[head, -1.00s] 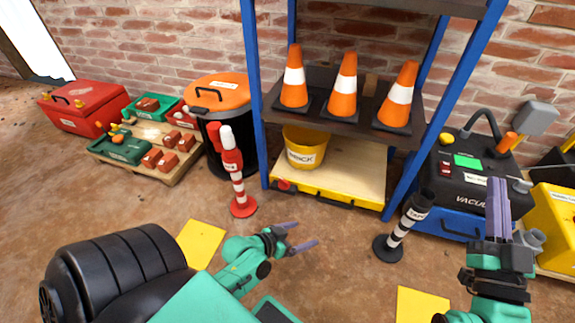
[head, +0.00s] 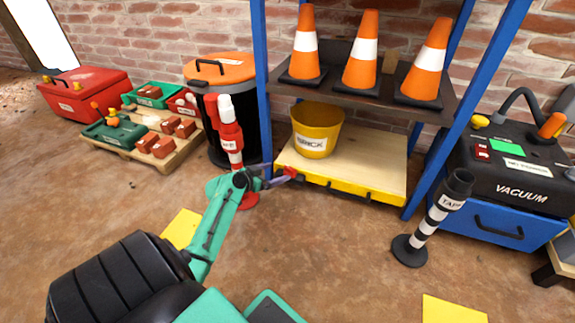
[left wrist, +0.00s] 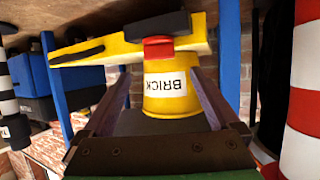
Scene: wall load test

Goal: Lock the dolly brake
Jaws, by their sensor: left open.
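The dolly is a pale wooden platform with a yellow front edge (head: 345,187) under the blue-posted rack. A red brake lever (head: 290,172) sticks out at the left end of that edge. In the left wrist view, which is upside down, the red lever (left wrist: 158,46) shows at the upper middle against the yellow edge (left wrist: 110,50). My left gripper (head: 279,172) is open, its purple fingers pointing right at the lever. In the left wrist view the lever lies just beyond the gap between the fingertips; contact cannot be told. My right gripper is out of view.
A yellow bucket (head: 318,128) labelled BRICK stands on the dolly. A red-and-white post (head: 230,140) stands close behind my left gripper. A black-and-white post (head: 432,220) stands right of the dolly. Orange cones (head: 362,50) stand on the shelf above. The floor in front is clear.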

